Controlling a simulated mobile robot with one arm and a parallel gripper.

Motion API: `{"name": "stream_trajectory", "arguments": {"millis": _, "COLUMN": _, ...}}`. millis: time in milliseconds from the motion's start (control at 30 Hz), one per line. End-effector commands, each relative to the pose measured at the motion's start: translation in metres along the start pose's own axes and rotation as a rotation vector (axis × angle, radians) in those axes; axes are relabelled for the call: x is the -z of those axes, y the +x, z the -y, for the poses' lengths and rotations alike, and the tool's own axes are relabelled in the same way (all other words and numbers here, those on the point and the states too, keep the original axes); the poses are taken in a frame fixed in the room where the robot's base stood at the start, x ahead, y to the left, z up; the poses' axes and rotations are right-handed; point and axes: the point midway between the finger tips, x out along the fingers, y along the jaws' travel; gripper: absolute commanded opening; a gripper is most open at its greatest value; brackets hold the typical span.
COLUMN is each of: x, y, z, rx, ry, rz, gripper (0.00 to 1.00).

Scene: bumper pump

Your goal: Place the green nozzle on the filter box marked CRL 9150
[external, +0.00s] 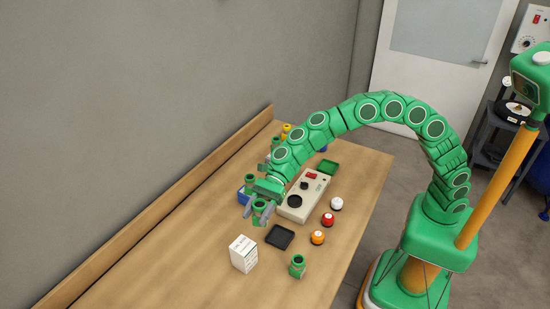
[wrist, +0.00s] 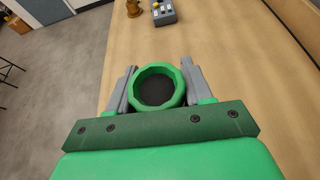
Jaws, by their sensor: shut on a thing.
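My gripper (external: 259,213) is shut on a green nozzle (external: 263,205), held over the left part of the wooden bench. In the wrist view the nozzle shows as a green ring with a dark inside (wrist: 158,88) between the two grey fingers. A white box (external: 243,254) with small print stands upright on the bench, nearer the camera and below the gripper in the picture. Its lettering is too small to read. A blue box (external: 243,196) is partly hidden behind the gripper. Another green nozzle-like part (external: 298,266) stands at the bench's near right.
A beige device (external: 303,199) with a red display lies right of the gripper. The near left bench (external: 165,265) is clear.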

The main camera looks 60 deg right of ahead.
Motion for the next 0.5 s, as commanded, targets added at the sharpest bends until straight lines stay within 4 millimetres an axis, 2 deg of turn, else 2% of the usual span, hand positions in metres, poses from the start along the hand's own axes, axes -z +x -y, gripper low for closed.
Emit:
{"name": "stream_trajectory", "arguments": {"millis": 167, "x": 0.004, "y": 0.016, "z": 0.013, "rx": -0.002, "ry": 0.002, "rz": 0.000, "gripper": 0.11}}
{"name": "stream_trajectory", "arguments": {"millis": 500, "x": 0.027, "y": 0.048, "z": 0.033, "rx": -0.003, "ry": 0.002, "rz": 0.000, "gripper": 0.11}}
